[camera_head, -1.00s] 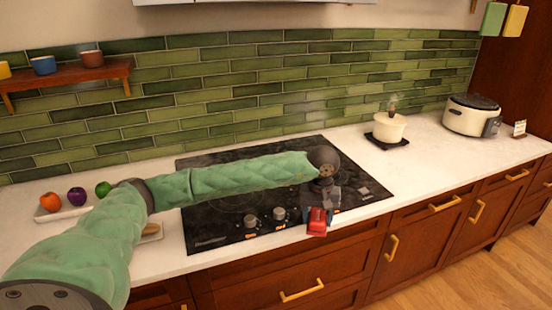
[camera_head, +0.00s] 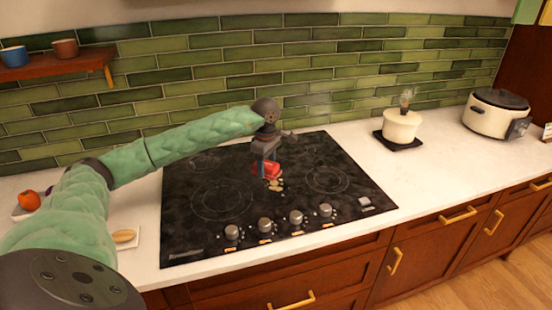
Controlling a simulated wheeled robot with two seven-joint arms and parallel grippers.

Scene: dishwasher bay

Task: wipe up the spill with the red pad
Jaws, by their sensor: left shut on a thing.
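The red pad (camera_head: 267,170) is held in my left gripper (camera_head: 266,158), which is shut on it and points down over the middle of the black cooktop (camera_head: 200,225). A small pale tan spill (camera_head: 275,186) shows on the glass just in front of the pad, close to its lower edge. I cannot tell whether the pad touches the glass. The pad may hide part of the spill. My right gripper is out of view.
Several knobs (camera_head: 265,225) line the cooktop's front edge. A cream pot (camera_head: 401,127) stands on a black trivet to the right, with a white cooker (camera_head: 493,115) beyond it. A small tray (camera_head: 125,241) with a tan item lies at left. Counter between cooktop and cooker is mostly clear.

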